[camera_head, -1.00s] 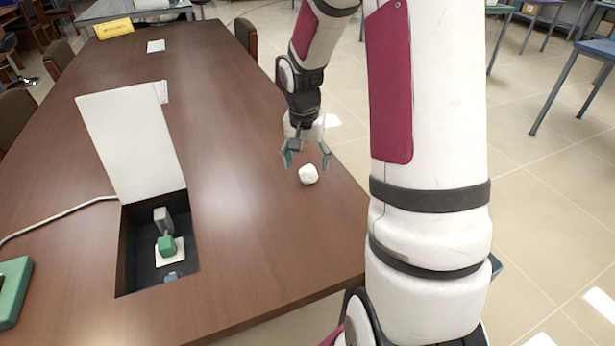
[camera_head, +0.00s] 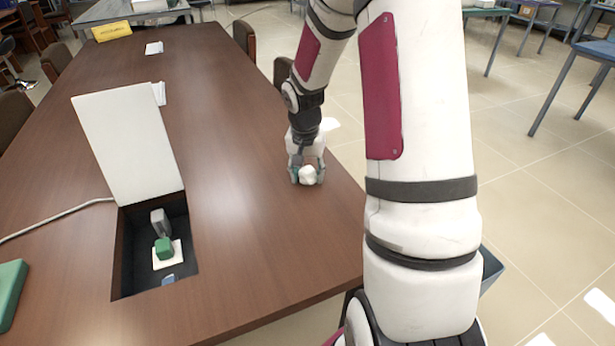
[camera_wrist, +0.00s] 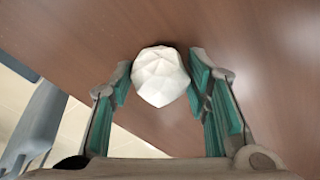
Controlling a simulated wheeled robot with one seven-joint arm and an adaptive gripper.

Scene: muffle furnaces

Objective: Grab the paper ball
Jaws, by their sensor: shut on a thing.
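The paper ball (camera_head: 308,175) is small, white and crumpled. It is at the right edge area of the brown table (camera_head: 235,215). My gripper (camera_head: 308,174) reaches down over it, with one finger on each side, and is shut on it. In the wrist view the paper ball (camera_wrist: 160,76) shows faceted between the green-padded fingers of my gripper (camera_wrist: 163,85). I cannot tell whether the ball still touches the table.
An open table box with a raised white lid (camera_head: 128,140) stands at the left, with a green plug (camera_head: 164,247) inside. A green object (camera_head: 10,292) lies at the far left. A yellow item (camera_head: 112,31) and white papers (camera_head: 153,48) lie farther back. The table's middle is clear.

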